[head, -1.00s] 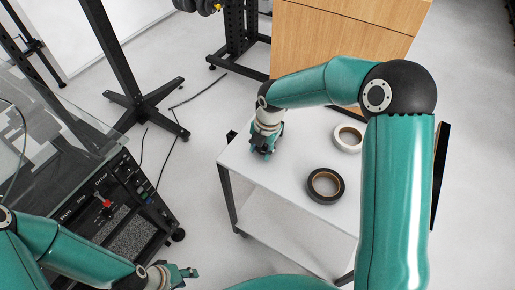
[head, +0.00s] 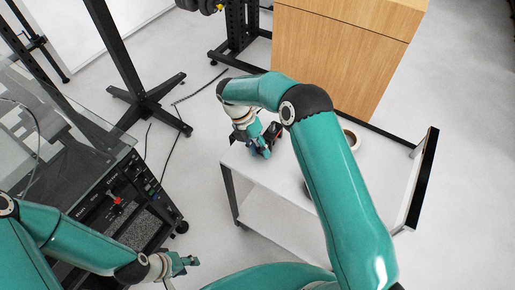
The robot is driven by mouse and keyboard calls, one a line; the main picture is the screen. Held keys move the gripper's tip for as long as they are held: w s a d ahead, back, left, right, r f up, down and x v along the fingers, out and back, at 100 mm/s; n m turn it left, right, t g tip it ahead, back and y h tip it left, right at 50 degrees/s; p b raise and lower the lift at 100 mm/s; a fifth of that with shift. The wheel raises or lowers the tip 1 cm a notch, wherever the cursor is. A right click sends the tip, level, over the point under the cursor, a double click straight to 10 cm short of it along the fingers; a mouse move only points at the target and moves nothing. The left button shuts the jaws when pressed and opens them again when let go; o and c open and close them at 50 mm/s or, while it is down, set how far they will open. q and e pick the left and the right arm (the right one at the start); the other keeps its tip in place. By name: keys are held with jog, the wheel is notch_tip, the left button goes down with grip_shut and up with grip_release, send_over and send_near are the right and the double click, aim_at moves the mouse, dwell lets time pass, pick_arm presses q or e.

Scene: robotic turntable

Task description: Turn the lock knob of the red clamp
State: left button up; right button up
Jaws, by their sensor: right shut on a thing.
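My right gripper (head: 262,150) is over the far left part of the white table, pointing down. It is shut on a small dark and red thing (head: 275,131), which I take to be the red clamp. The gripper and wrist cover much of it, and its lock knob cannot be made out. My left gripper (head: 190,263) is low at the left, off the table and away from the clamp. Its fingers are too small to tell whether they are open.
A black equipment rack (head: 150,205) stands at the left. A wooden cabinet (head: 335,65) stands behind the table.

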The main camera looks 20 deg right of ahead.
dwell(0.4)
jog(key=o, duration=1.2)
jog(key=shift+c, duration=0.2)
jog(key=v, duration=1.2)
jog(key=shift+a+f, duration=0.1)
jog(key=shift+f, duration=0.05)
